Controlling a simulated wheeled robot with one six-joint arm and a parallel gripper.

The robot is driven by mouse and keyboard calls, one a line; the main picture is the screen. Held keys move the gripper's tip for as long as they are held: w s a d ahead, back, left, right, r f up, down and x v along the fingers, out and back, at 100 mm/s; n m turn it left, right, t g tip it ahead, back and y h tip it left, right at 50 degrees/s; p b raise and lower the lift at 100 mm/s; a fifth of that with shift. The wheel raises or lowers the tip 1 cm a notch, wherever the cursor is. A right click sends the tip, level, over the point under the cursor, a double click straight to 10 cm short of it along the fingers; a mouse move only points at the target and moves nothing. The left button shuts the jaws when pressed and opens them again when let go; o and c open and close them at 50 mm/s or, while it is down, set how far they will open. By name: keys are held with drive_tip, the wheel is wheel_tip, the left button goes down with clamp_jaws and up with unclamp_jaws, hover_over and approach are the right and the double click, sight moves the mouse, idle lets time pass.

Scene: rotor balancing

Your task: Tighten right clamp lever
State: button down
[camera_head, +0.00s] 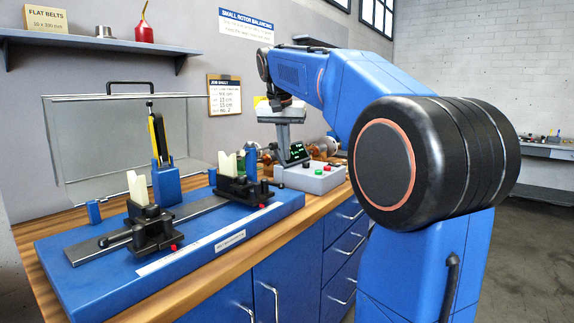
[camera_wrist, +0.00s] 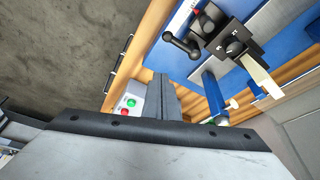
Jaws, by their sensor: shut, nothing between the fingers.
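The right pedestal's black clamp block (camera_head: 240,190) sits on the rail of the blue balancing base, with a cream V-shaped support above it. In the wrist view, a black clamp lever (camera_wrist: 182,46) with rounded ends lies beside the black block (camera_wrist: 236,46). In the head view this lever is small and hard to separate from the block. My gripper (camera_head: 284,138) points down above the bench, behind and to the right of the right pedestal. Its fingers (camera_wrist: 165,97) are together and empty, apart from the lever in the wrist view.
A grey control box (camera_head: 312,178) with red and green buttons and a small display stands close to my gripper. A left pedestal (camera_head: 150,232) stands nearer on the rail. A blue post holding a yellow-black tool (camera_head: 158,137) and a clear hinged guard (camera_head: 120,150) stand behind.

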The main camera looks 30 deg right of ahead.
drive_tip(key=shift+v, duration=1.7)
drive_tip(key=shift+a, duration=0.1)
drive_tip(key=s+a+f+n+y, duration=0.1)
drive_tip(key=s+a+f+n, duration=0.2)
drive_tip(key=s+f, duration=0.7)
drive_tip(key=s+a+f+n+t+y, duration=0.1)
drive_tip(key=s+a+f+n, duration=0.2)
drive_tip(key=s+a+f, duration=0.5)
drive_tip(key=s+a+f+n+t, duration=0.1)
drive_tip(key=s+a+f+n, duration=0.2)
drive_tip(key=s+f, duration=0.9)
wheel_tip(320, 180, down, 5)
drive_tip(key=shift+s+a+r+y, duration=0.15)
drive_tip(key=shift+s+a+y, duration=0.2)
drive_tip(key=shift+a, duration=0.8)
drive_tip(key=shift+w, duration=0.1)
